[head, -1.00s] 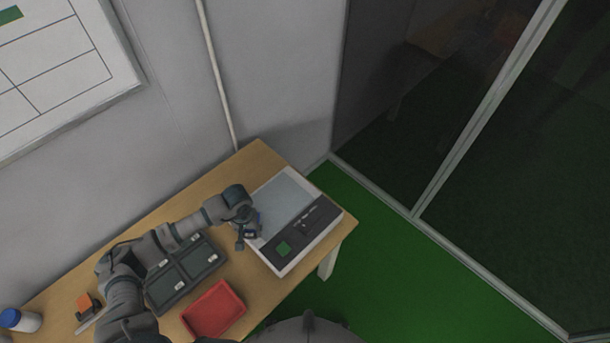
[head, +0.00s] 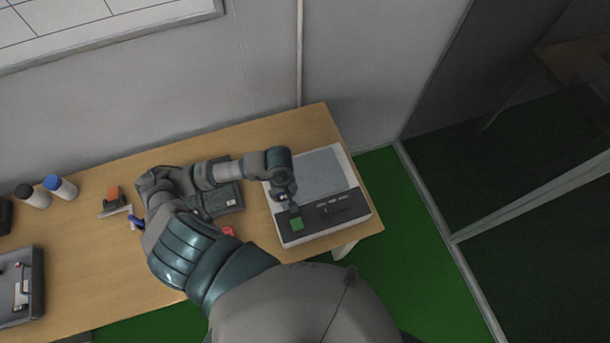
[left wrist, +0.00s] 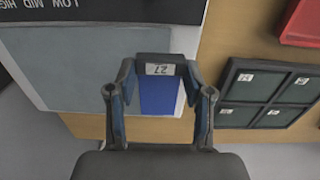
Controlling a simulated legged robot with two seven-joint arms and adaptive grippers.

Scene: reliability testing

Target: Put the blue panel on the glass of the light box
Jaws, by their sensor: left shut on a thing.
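My left gripper (head: 289,203) is over the left side of the light box (head: 357,205) in the head view. In the left wrist view the gripper (left wrist: 160,78) is shut on the blue panel (left wrist: 158,97), which has a white label reading 27. The panel overlaps the edge of the grey glass (left wrist: 60,65) and the box's white rim; I cannot tell whether it touches. The glass (head: 322,172) is bare in the head view, where the panel is not clearly visible. My right gripper is not in view.
A dark compartment tray (head: 226,199) and a mostly hidden red tray (head: 229,231) lie left of the box. Bottles (head: 60,187), an orange item (head: 113,192) and a grey case (head: 20,285) are farther left. A wall stands behind the table.

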